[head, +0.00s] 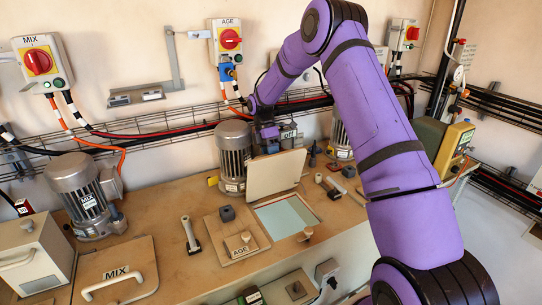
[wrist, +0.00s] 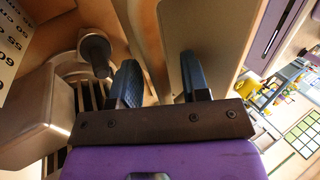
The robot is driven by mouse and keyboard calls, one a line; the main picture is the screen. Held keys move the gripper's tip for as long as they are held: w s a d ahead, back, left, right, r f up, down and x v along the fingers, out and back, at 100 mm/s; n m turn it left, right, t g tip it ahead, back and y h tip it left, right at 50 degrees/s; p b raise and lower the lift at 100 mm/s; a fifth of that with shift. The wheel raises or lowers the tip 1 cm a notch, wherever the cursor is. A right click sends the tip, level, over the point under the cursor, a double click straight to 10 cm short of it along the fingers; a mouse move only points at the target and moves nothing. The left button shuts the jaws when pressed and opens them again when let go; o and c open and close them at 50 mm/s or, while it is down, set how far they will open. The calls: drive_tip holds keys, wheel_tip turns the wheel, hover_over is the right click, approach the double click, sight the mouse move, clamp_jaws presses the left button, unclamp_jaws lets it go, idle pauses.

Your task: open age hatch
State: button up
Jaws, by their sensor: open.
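The wooden AGE panel (head: 222,232), with a small block knob, lies flat on the bench. Right of it is a rectangular opening (head: 285,218) with a pale green inside. A beige lid (head: 275,172) stands raised and tilted at the back of that opening. My gripper (head: 268,134) is behind the top edge of the lid, its tips partly hidden. In the wrist view my gripper (wrist: 160,85) has its two dark fingers apart, with nothing clearly held between them. A pale panel (wrist: 215,45) is close to the right finger; I cannot tell if they touch.
A grey motor (head: 233,152) stands just left of my gripper. Another motor (head: 75,185) and the MIX panel (head: 118,268) are at the left. A wire cable tray (head: 175,136) runs along the wall behind.

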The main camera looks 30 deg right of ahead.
drive_tip(key=v, duration=1)
drive_tip(key=shift+w+r, duration=0.2)
drive_tip(key=shift+r, duration=0.05)
